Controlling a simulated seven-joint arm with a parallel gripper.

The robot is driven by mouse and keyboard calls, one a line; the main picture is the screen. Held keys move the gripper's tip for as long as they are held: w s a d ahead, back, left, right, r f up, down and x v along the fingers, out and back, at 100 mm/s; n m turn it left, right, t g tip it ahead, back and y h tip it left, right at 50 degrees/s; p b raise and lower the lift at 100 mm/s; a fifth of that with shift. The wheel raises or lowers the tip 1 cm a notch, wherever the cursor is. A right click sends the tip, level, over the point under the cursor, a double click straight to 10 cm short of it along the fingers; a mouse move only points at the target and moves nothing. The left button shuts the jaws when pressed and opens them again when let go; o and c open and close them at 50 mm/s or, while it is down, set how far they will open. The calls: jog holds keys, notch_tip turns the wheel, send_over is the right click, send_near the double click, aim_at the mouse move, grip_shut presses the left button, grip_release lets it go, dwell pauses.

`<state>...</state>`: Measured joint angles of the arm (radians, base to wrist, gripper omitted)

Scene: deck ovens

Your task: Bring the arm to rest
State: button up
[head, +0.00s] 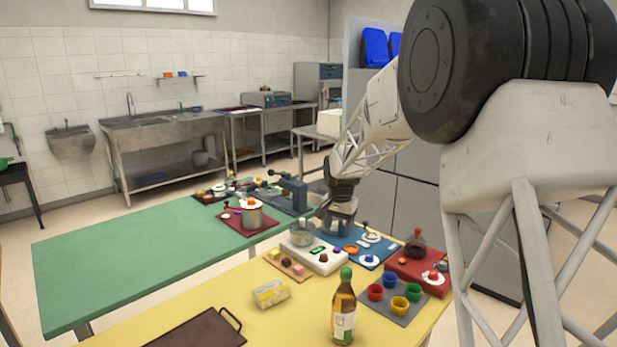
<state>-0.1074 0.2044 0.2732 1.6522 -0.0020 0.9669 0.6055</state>
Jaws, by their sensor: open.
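My arm reaches in from the right, over the far part of the yellow table (215,303). My gripper (326,213) hangs low at the end of it, just above and behind a glass bowl (301,236) on a white scale (322,262). It is small in the picture, and its fingertips are partly lost among the things around it. I see nothing held in it. I cannot tell whether it touches anything.
A metal pot (252,216) stands on a red mat at the green table's (135,262) right end. A bottle (343,310), a wrapped block (270,293), a brown tray (200,331) and several coloured cups (399,306) stand on the yellow table. The green table's left part is clear.

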jog(key=s+d+r+n+t, duration=0.1)
jog(key=s+d+r, duration=0.35)
jog(key=s, duration=0.95)
jog(key=s+d+r+n, duration=0.2)
jog(key=s+r, duration=0.5)
jog(key=s, duration=0.6)
jog(key=s+d+f+n, duration=0.1)
jog(key=s+f, duration=0.1)
jog(key=s, duration=1.1)
jog(key=s+d+f+n+t, duration=0.1)
jog(key=s+f, duration=0.1)
jog(key=s, duration=1.1)
jog(key=shift+d+n, duration=0.3)
jog(key=shift+d, duration=0.1)
